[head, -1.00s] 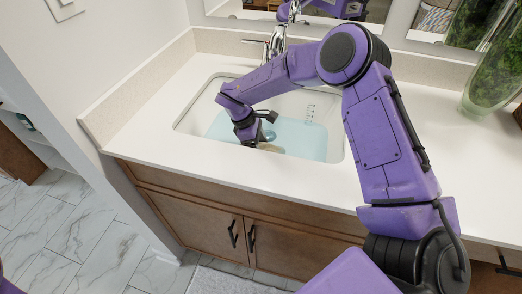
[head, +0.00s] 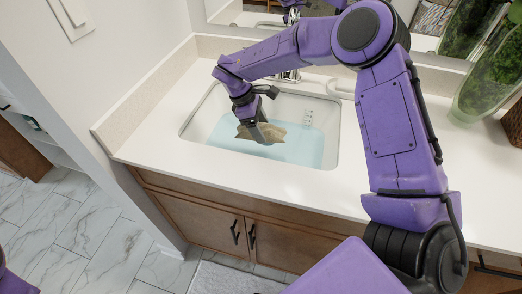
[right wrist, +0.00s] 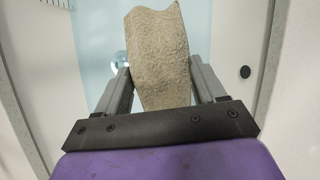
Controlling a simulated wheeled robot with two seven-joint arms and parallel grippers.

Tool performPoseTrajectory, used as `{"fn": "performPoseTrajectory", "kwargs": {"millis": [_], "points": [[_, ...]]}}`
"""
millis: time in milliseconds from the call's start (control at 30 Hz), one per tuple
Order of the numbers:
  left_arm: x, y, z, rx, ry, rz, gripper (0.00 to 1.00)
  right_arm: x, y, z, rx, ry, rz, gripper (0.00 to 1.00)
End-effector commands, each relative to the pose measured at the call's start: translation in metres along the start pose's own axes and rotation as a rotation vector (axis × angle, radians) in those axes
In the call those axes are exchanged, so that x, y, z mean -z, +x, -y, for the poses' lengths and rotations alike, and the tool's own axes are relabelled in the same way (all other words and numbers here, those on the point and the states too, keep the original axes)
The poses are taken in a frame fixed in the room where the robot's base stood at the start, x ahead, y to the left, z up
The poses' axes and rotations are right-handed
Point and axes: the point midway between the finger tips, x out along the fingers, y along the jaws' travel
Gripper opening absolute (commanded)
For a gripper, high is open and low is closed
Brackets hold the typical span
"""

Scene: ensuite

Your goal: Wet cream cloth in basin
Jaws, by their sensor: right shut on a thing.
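The cream cloth (head: 271,134) is a bunched, tan-beige piece in the basin (head: 325,112). Pale blue water (head: 302,150) fills the lower part of the basin. My right gripper (head: 259,133) reaches down into the basin and is shut on the cloth. In the right wrist view, the cloth (right wrist: 160,50) stands up between the two fingers (right wrist: 160,78), with the water behind it. I cannot tell whether its lower edge touches the water. My left gripper is not in view.
The faucet (head: 291,74) stands behind the basin, partly hidden by my right arm. A glass vase with greenery (head: 485,80) stands at the right back. The white counter (head: 160,130) is clear left of the basin. A wall closes off the left side.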

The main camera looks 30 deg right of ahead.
Motion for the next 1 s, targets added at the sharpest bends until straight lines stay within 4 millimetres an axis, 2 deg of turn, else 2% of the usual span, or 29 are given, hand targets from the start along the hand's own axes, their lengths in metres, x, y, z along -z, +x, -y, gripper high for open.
{"fn": "performPoseTrajectory", "kwargs": {"millis": [33, 500, 1000], "points": [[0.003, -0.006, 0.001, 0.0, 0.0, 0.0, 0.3, -0.004, -0.009, 0.0, -0.001, 0.0, -0.001, 0.45], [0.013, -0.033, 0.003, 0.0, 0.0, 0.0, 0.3, -0.024, -0.059, 0.0, -0.001, -0.001, -0.002, 0.45], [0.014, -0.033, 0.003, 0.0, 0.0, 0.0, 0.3, -0.026, -0.062, 0.0, 0.0, -0.001, -0.001, 0.45]]}}
